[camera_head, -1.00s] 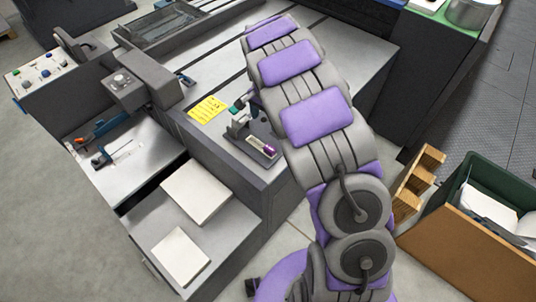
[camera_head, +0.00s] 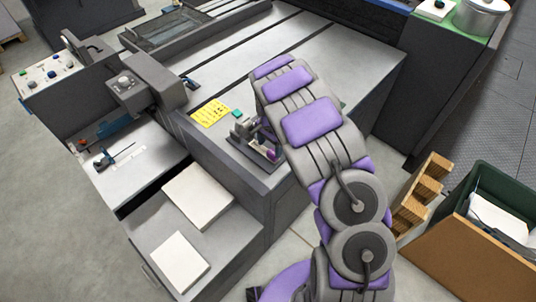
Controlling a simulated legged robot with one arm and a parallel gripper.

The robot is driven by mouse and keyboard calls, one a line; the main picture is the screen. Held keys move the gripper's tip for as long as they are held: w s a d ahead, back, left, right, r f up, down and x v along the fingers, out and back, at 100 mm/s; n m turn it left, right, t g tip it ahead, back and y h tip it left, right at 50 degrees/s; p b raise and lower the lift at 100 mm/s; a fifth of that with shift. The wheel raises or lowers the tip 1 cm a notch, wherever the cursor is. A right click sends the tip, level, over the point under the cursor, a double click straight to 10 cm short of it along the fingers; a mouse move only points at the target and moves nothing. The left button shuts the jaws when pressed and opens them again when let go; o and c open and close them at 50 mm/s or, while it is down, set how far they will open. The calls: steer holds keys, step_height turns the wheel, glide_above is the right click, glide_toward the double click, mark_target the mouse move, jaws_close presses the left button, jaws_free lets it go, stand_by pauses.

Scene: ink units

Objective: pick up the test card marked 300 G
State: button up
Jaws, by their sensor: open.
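I cannot make out a card marked 300 G; no such lettering is readable. A small dark stand with grey fittings (camera_head: 243,131) sits on the near corner of the grey machine bed (camera_head: 325,58). It has a small purple part (camera_head: 272,156) at its right end and a teal piece (camera_head: 237,113) at its back. My gripper (camera_head: 263,133) is at the right side of this stand, mostly hidden behind my arm. Its jaws are open, and I cannot tell whether they touch anything.
A yellow sheet with dark print (camera_head: 211,112) lies left of the stand. White paper stacks (camera_head: 198,195) (camera_head: 179,262) lie on the lower grey shelf. A wooden rack (camera_head: 422,195) and a bin (camera_head: 462,245) stand at right.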

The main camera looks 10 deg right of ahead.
mark_target(272, 153)
steer(key=shift+d+f, duration=0.3)
steer(key=shift+f, duration=0.05)
steer(key=f, duration=0.1)
steer(key=f+b, duration=0.1)
steer(key=f, duration=0.1)
steer(key=shift+s+d+f, duration=0.1)
steer(key=shift+d+f, duration=0.15)
steer(key=shift+f, duration=0.05)
steer(key=shift+a+f, duration=0.25)
steer(key=shift+f, duration=0.15)
steer(key=shift+a, duration=0.1)
steer(key=shift+c, duration=0.3)
steer(key=c, duration=1.1)
steer(key=shift+r, duration=0.1)
